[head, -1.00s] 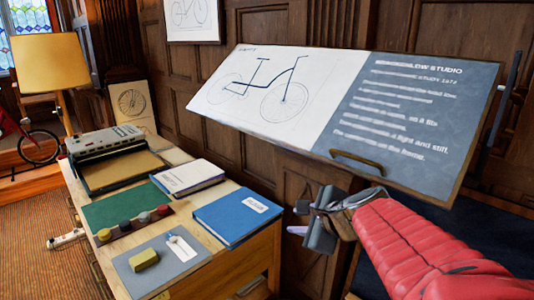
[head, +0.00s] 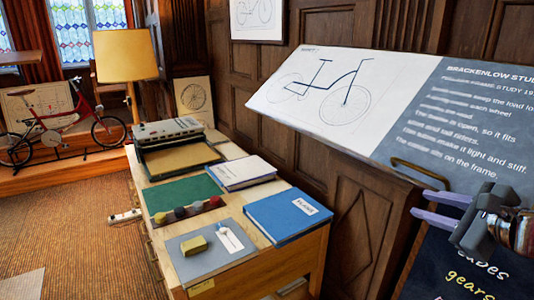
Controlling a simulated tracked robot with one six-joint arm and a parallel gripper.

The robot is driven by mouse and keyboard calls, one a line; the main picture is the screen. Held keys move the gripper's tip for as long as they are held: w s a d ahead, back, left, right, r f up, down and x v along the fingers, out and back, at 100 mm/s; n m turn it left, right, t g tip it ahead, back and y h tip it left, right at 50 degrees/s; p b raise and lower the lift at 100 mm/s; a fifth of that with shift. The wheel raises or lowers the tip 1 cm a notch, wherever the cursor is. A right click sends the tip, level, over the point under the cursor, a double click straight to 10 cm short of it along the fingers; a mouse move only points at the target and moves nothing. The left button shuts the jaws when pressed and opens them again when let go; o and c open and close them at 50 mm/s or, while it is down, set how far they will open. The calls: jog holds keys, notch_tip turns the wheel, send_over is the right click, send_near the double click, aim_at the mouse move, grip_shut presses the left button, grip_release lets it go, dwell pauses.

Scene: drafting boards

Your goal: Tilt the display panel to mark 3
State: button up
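The display panel (head: 400,120) is a wide tilted board at the right, white with a bicycle drawing on its left part and blue-grey with white text on its right part. Its right end is cut off by the picture edge. A brass bar handle (head: 420,174) sits on its lower edge. My gripper (head: 421,204) is at the right edge of the picture, just below the handle and apart from it in the picture. Its two pale purple fingers point left with a gap between them, and nothing is held. No numbered mark is visible.
A wooden desk (head: 243,284) stands left of the panel, holding a blue binder (head: 288,216), a typewriter-like machine (head: 170,132) and a grey mat (head: 190,268). A dark chalkboard-like sign (head: 440,275) is under my gripper. Carpet (head: 80,230) at left is mostly clear.

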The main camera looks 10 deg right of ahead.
aim_at(422, 171)
jog(key=s+d+r+n+t, duration=0.1)
jog(key=s+d+r+n, duration=0.1)
jog(key=s+r, duration=0.3)
notch_tip(422, 171, up, 2)
jog(key=shift+d+r+t, duration=0.25)
jog(key=shift+d+t, duration=0.05)
jog(key=shift+d, duration=0.15)
jog(key=shift+x, duration=6.9)
jog(key=shift+d, duration=0.1)
grip_shut()
jog(key=shift+f, duration=0.1)
